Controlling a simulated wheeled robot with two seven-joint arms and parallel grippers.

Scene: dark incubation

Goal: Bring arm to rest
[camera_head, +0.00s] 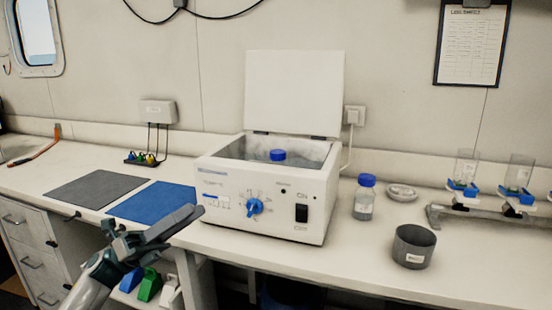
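My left gripper (198,211) reaches in from the lower left, in front of the bench edge and the blue mat. Its two dark fingers lie close together and point right. They look shut, with nothing seen between them. My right arm and gripper are not in view. A white water bath (270,190) stands on the bench to the right of the gripper and apart from it. Its lid (294,92) is raised, and a blue-capped bottle (278,155) sits inside. The bottle's lower part is hidden.
A blue mat (150,205) and a grey mat (95,189) lie at left. A blue-capped bottle (364,198), a dark cup (413,246) and a metal rack (480,209) stand at right. Coloured objects (149,284) sit below the bench near my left gripper.

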